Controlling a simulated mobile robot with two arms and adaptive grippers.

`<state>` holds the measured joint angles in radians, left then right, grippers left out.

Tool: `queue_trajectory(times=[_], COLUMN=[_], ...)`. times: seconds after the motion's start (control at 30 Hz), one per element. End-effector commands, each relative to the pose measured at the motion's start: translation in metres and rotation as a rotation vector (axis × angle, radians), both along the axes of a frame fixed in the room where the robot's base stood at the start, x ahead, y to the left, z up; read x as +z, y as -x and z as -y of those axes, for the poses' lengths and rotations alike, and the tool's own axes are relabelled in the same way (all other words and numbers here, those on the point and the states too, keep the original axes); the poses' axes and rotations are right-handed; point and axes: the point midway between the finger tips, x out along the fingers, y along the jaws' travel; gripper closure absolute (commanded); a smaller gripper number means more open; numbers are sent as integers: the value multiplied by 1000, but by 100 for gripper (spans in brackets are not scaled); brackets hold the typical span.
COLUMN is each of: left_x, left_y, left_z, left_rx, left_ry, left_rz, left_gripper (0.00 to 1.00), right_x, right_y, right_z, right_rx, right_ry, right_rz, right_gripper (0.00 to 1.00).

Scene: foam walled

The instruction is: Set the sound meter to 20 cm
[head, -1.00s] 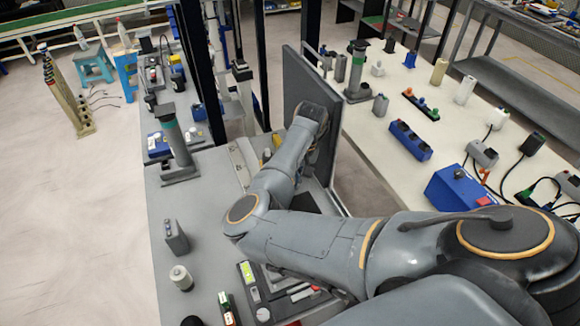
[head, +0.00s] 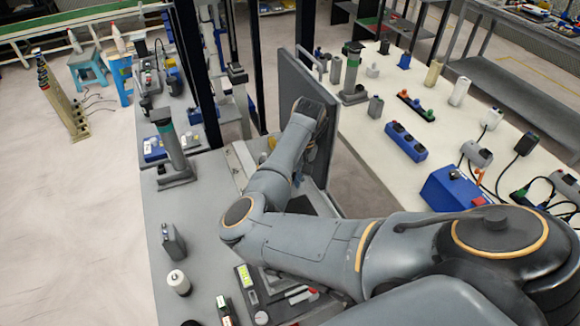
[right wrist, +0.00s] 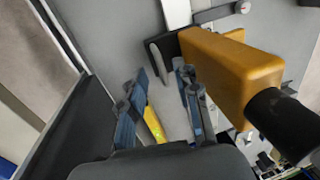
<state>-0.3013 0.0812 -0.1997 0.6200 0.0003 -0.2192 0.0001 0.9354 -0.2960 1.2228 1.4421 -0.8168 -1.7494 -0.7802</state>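In the right wrist view my right gripper (right wrist: 160,78) is open, its two fingers apart. A large orange body with a black round end (right wrist: 232,75), probably the sound meter, lies just right of the fingers. It is attached near a dark block (right wrist: 163,50) ahead of the fingertips. A yellow strip (right wrist: 154,124) shows in the gap between the fingers; I cannot tell what it belongs to. In the head view a small yellow part (head: 272,143) shows beside a pale rail (head: 240,166). My arm hides the right gripper there. No scale reading is legible. My left gripper is not in view.
A dark upright panel (head: 297,95) stands close to my arm on the grey bench (head: 200,215). A post with a green band (head: 170,145), a grey box (head: 173,240) and a white cylinder (head: 179,281) stand on the bench. The white table (head: 375,150) on the right is crowded.

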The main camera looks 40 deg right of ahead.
Motion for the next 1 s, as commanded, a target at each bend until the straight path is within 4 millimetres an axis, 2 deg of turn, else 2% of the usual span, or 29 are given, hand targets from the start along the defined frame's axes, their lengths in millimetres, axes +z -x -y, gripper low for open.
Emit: queue_trajectory(times=[0.2,0.43,0.6,1.0], left_x=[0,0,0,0], left_y=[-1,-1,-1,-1], left_z=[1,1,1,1], left_rx=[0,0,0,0], left_ry=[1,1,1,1], left_rz=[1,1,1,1], left_gripper=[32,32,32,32], right_x=[48,85,96,97], right_y=[1,3,4,4], right_z=[10,17,19,19], right_rx=[-2,0,0,0], right_ry=[2,1,-1,-1], right_rz=[4,2,1,0], right_gripper=[68,68,68,68])
